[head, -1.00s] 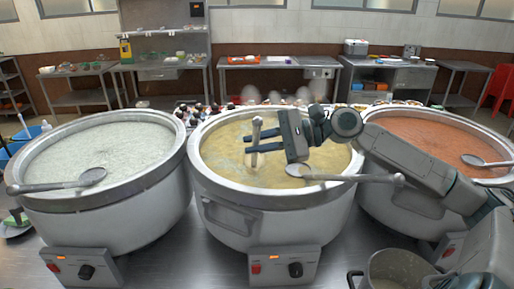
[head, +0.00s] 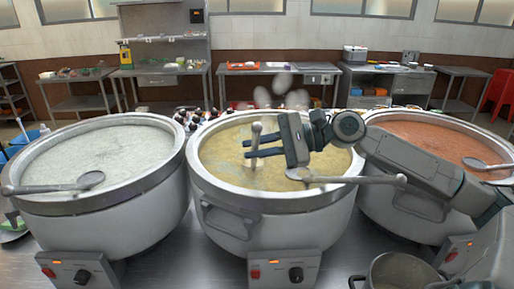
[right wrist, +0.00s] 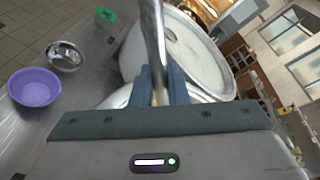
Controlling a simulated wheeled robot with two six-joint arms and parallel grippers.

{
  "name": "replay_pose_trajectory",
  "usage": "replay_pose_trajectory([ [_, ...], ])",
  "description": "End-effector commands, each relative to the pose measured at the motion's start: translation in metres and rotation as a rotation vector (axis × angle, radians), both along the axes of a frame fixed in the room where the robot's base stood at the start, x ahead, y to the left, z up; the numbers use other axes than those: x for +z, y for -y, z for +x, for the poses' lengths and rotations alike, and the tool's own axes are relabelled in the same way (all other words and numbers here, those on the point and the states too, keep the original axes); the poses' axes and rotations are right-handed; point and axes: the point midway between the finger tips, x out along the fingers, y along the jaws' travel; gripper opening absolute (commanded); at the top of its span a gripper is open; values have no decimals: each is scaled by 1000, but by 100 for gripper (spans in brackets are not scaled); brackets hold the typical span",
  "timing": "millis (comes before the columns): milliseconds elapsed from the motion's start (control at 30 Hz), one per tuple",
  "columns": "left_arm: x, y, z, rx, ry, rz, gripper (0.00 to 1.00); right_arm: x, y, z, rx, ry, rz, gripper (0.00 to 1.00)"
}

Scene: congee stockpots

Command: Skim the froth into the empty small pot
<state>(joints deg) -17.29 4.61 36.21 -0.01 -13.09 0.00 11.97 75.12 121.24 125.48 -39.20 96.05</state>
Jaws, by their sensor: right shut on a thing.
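The middle stockpot (head: 232,218) holds yellowish liquid with paler, froth-like patches (head: 225,155). My right gripper (head: 255,148) is above this liquid, shut on an upright utensil handle (head: 256,131). The utensil's lower end is hidden, so I cannot tell whether it is in the liquid. In the right wrist view, the handle (right wrist: 153,38) rises between the blue fingers (right wrist: 160,86). A small grey pot (head: 371,270) stands at the lower right, cut off by the picture's edge; I see no food in its visible part. My left gripper is out of view.
A ladle (head: 345,179) lies across the middle pot's front right rim. The left stockpot (head: 110,225) holds white congee and a ladle (head: 88,181); the right one (head: 415,213) holds orange congee. The right wrist view shows a purple basin (right wrist: 35,88) and metal bowl (right wrist: 65,56).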

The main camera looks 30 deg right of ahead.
Motion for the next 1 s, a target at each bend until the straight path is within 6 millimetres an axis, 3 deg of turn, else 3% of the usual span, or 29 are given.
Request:
replay_pose_trajectory([
  [200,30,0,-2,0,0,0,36,31,0,0,-1,1,0,0],
  [1000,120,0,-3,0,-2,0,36,127,0,0,0,1,-1,0],
])
